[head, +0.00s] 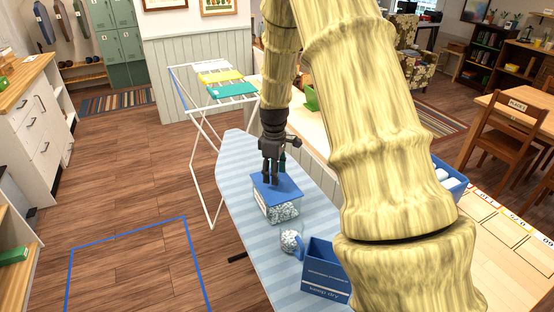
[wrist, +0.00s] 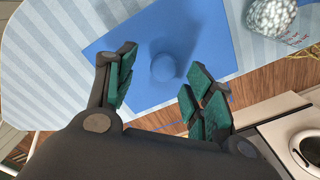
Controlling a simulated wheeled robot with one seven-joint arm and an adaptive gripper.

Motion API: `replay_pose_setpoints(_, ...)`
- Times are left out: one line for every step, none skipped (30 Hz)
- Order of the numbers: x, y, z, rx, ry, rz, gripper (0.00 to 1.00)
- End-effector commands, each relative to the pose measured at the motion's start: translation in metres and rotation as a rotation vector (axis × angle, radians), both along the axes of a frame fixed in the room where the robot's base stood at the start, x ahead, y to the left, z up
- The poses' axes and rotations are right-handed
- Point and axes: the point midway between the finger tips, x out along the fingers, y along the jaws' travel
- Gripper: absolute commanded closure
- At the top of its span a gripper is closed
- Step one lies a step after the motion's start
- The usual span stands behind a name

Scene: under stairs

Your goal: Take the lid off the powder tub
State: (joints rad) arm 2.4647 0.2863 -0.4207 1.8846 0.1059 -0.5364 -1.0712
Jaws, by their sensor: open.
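The powder tub (head: 284,212) is a clear container of white and bluish granules, standing on the striped ironing board (head: 232,158). Its flat blue lid (head: 289,187) sits on top of it. In the wrist view the blue lid (wrist: 128,72) has a round blue knob (wrist: 164,67) near its middle. My gripper (head: 272,177) points down over the lid, and its fingers hide part of it in the head view. In the wrist view my gripper (wrist: 156,93) is open, with green-padded fingers spread to either side, and the knob shows beyond the gap between them. Nothing is held.
A clear cup of granules (head: 290,240) and a blue "keep dry" box (head: 322,270) stand close in front of the tub. A white drying rack (head: 208,150) is to the left behind the board. Open wooden floor with a blue taped outline lies left.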

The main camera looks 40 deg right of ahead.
Motion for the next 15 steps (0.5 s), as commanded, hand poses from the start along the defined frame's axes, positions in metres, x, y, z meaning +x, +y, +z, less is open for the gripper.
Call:
replay_pose_setpoints(-0.001,0.0,-0.004,0.0,0.001,-0.001,0.47)
replay_pose_setpoints(-0.001,0.0,-0.007,0.0,0.0,0.0,0.47)
replay_pose_setpoints(-0.002,0.0,-0.01,0.0,-0.001,0.0,0.47)
replay_pose_setpoints(-0.003,0.0,-0.012,0.001,-0.002,0.0,0.47)
replay_pose_setpoints(-0.005,0.0,-0.014,0.0,-0.003,-0.001,0.47)
replay_pose_setpoints(-0.006,-0.001,-0.016,0.0,-0.006,-0.002,0.47)
replay_pose_setpoints(-0.007,-0.001,-0.018,0.0,-0.006,-0.002,0.47)
replay_pose_setpoints(-0.007,0.0,-0.019,0.001,-0.005,-0.002,0.47)
replay_pose_setpoints(-0.007,0.0,-0.021,0.001,-0.006,-0.001,0.47)
replay_pose_setpoints(-0.006,0.0,-0.022,0.001,-0.005,-0.001,0.47)
replay_pose_setpoints(-0.005,0.0,-0.024,0.001,-0.005,-0.001,0.47)
replay_pose_setpoints(-0.004,0.0,-0.026,0.0,-0.004,-0.001,0.47)
replay_pose_setpoints(-0.003,0.0,-0.027,0.0,-0.003,-0.001,0.47)
replay_pose_setpoints(-0.002,0.0,-0.028,0.0,-0.002,-0.001,0.47)
replay_pose_setpoints(-0.002,0.0,-0.029,0.0,-0.001,-0.001,0.47)
